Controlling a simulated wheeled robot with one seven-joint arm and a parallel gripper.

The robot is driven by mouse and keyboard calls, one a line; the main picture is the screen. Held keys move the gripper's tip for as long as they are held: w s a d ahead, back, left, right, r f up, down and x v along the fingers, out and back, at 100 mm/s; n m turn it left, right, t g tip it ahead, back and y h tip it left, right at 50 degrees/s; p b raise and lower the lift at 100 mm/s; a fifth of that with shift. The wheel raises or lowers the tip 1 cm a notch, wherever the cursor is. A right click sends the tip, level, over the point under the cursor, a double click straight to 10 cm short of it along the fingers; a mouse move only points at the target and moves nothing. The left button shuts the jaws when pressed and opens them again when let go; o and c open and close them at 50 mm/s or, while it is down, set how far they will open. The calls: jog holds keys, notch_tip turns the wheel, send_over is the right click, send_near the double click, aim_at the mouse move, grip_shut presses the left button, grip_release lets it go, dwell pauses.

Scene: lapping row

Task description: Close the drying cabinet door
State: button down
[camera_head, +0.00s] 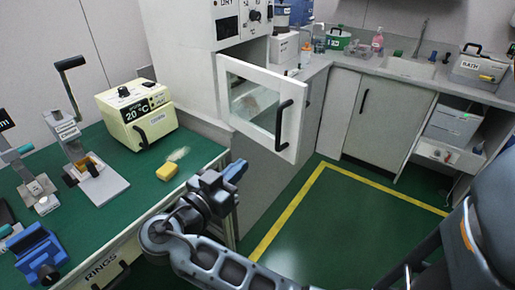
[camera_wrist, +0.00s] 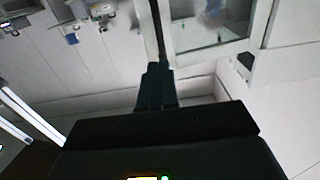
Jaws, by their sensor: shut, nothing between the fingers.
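The drying cabinet (camera_head: 182,60) is a white unit marked "DRY" at the top centre of the head view. Its white-framed glass door (camera_head: 262,139) stands open, swung out from the cabinet front. A black bar handle (camera_head: 283,125) is on the door's free edge. My gripper (camera_head: 236,170) is shut and empty, below and left of the handle. In the wrist view the shut fingers (camera_wrist: 157,80) point toward the handle (camera_wrist: 157,28) and the door glass (camera_wrist: 208,22). I cannot tell whether they touch the handle.
A green-topped bench (camera_head: 120,195) at left holds a cream temperature box (camera_head: 137,112), a yellow block (camera_head: 167,171), lever presses and a blue vise (camera_head: 40,256). A grey counter with a sink (camera_head: 408,68) runs along the back. Yellow-lined green floor (camera_head: 340,225) is open at right.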

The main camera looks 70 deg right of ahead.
aim_at(277, 133)
jog(key=p+x, duration=0.4)
jog(key=x, duration=0.8)
jog(key=shift+s+d+r, duration=0.1)
jog(key=shift+d+r, duration=0.1)
jog(key=shift+d, duration=0.15)
jog(key=shift+s+d+f, duration=0.1)
jog(key=shift+d+f, duration=0.05)
jog(key=shift+d, duration=0.4)
